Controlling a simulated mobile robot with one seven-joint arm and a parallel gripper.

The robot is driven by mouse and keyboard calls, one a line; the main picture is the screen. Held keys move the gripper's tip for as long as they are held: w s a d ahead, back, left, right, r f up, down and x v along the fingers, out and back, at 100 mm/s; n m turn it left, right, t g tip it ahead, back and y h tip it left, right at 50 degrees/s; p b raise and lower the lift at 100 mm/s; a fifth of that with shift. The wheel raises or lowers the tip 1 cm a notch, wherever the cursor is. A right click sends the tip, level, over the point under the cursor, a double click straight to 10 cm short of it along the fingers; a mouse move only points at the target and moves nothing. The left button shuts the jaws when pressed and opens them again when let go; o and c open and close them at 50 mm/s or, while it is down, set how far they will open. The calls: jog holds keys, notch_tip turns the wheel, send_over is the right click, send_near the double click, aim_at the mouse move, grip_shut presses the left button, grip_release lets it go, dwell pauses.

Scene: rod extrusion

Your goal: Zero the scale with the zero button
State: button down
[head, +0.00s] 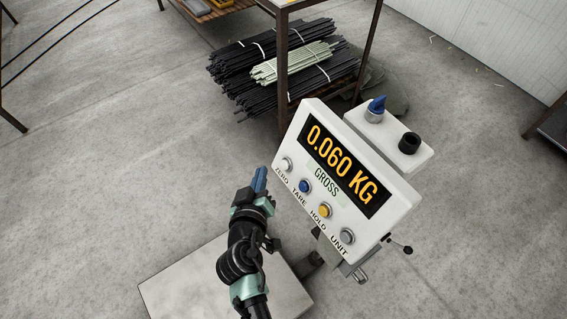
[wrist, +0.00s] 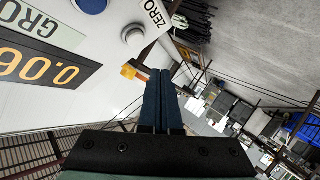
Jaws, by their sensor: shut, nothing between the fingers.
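The scale's white display panel (head: 350,175) reads 0.060 KG with GROSS below. Its zero button (head: 286,164) is a pale round button at the left end of the button row, over the word ZERO. In the wrist view the zero button (wrist: 134,35) shows at the top beside its label, ahead of the fingers. My gripper (head: 260,176) has its blue fingers shut and empty. In the head view the fingertips are left of and close to the zero button, and I see no contact. In the wrist view the shut fingers (wrist: 159,75) point toward the panel's edge, below the button.
The blue tare button (head: 305,186), yellow hold button (head: 325,210) and grey unit button (head: 347,236) share the row. The scale's flat platform (head: 185,285) lies below my arm. Bundled rods (head: 262,75) sit on a rack behind. Open floor lies to the left.

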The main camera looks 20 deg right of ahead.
aim_at(281, 164)
jog(key=shift+w+d+f, duration=0.2)
jog(key=shift+d+f, duration=0.2)
jog(key=shift+d, duration=0.4)
jog(key=shift+w+d+f, duration=0.15)
jog(key=shift+d+f, duration=0.25)
jog(key=shift+d, duration=0.4)
jog(key=shift+d+b, duration=0.1)
jog(key=shift+b, duration=0.2)
dwell(0.6)
jog(key=shift+d+f, duration=0.15)
jog(key=shift+d, duration=0.1)
jog(key=shift+w+d+f, duration=0.1)
jog(key=shift+d+f, duration=0.15)
jog(key=shift+d, duration=0.25)
dwell(0.9)
jog(key=shift+a, duration=0.15)
jog(key=shift+a+r+b, duration=0.3)
jog(key=shift+a+r, duration=0.1)
jog(key=shift+a, duration=0.3)
jog(key=shift+s+a+r, duration=0.2)
jog(key=shift+a+r, duration=0.15)
jog(key=shift+a, duration=0.4)
jog(key=shift+s+a+r, duration=0.2)
jog(key=shift+a+r, duration=0.15)
jog(key=shift+a, duration=0.4)
jog(key=shift+s+a+r, duration=0.2)
jog(key=shift+a+r, duration=0.15)
jog(key=shift+a, duration=0.4)
